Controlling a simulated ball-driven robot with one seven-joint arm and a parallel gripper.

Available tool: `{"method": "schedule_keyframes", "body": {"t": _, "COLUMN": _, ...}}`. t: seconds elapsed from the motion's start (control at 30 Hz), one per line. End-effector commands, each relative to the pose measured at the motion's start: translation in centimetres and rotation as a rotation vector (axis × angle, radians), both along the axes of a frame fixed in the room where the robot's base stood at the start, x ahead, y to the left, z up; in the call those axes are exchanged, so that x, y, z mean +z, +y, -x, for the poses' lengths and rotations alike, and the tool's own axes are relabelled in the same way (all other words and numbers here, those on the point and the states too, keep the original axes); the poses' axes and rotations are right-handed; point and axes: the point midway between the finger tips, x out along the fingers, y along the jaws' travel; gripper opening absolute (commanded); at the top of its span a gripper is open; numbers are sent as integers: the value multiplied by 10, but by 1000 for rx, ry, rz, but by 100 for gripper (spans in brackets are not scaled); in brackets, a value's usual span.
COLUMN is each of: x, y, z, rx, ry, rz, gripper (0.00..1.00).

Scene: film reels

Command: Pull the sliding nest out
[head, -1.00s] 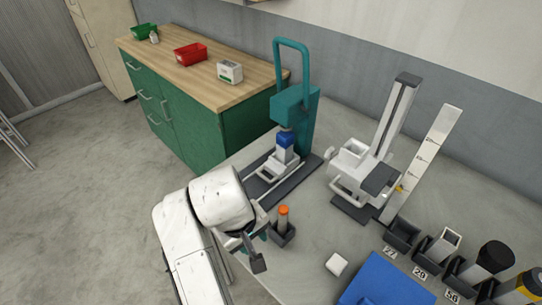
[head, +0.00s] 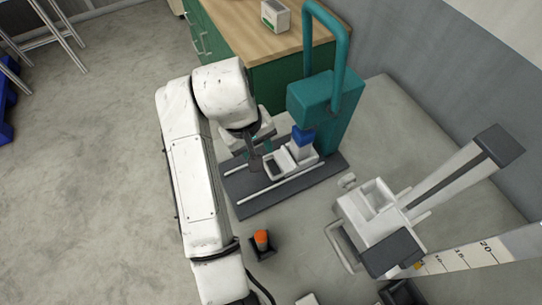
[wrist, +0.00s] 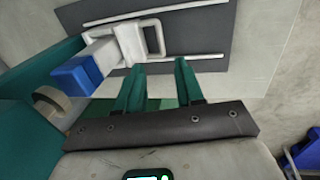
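The sliding nest (head: 291,161) is a white carriage with a loop handle at its front, on two light rails over a dark base plate (head: 245,205) under the teal press (head: 325,97). It also shows in the wrist view (wrist: 129,43), its handle loop (wrist: 161,38) just beyond my fingertips. A blue block (head: 302,136) with a white part below stands at the nest's rear. My gripper (wrist: 160,64) has two green fingers, apart, with nothing between them. In the head view my gripper (head: 253,156) is at the handle end of the nest; contact cannot be told.
A dark holder with an orange-topped item (head: 262,240) stands in front of the base plate. A white device with a tilted column (head: 375,215) and a scale strip (head: 480,254) is to the right. A wooden-topped green cabinet (head: 240,27) is behind.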

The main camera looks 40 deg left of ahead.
Motion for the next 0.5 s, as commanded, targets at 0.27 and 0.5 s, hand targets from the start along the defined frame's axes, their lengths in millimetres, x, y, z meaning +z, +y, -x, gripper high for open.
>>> {"method": "schedule_keyframes", "body": {"t": 0.27, "x": -50, "y": -5, "z": -9, "rx": -1, "ry": 2, "rz": 3, "gripper": 37}}
{"method": "schedule_keyframes", "body": {"t": 0.5, "x": -82, "y": -7, "z": -15, "rx": -1, "ry": 2, "rz": 2, "gripper": 37}}
